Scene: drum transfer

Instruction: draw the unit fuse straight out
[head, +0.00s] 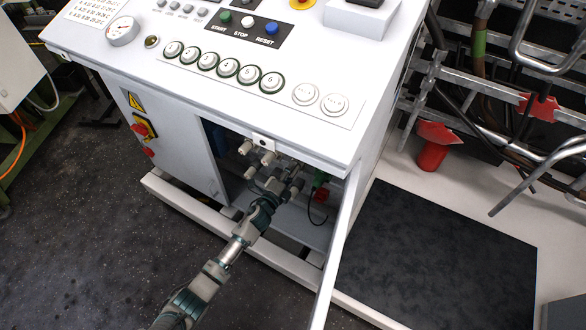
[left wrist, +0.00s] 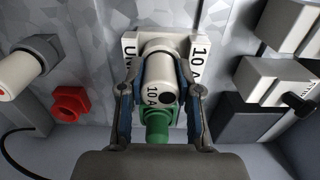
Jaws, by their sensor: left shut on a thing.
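The unit fuse (left wrist: 158,75) is a cream cylinder marked 10 A with a green end, in the middle of the left wrist view. Behind it is its pale holder (left wrist: 198,50), with "UN" showing on the left and "10 A" on the right. The fuse is in line with the holder; how deep it sits in it cannot be told. My left gripper (left wrist: 159,90) has one finger on each side of the fuse and is shut on it. In the head view my left gripper (head: 284,186) reaches into the open cabinet and largely hides the fuse. My right gripper is not in view.
Pale blocks (left wrist: 275,75) stand close on the right. The white console (head: 215,85) overhangs the opening, and an open door (head: 340,245) stands at its right.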

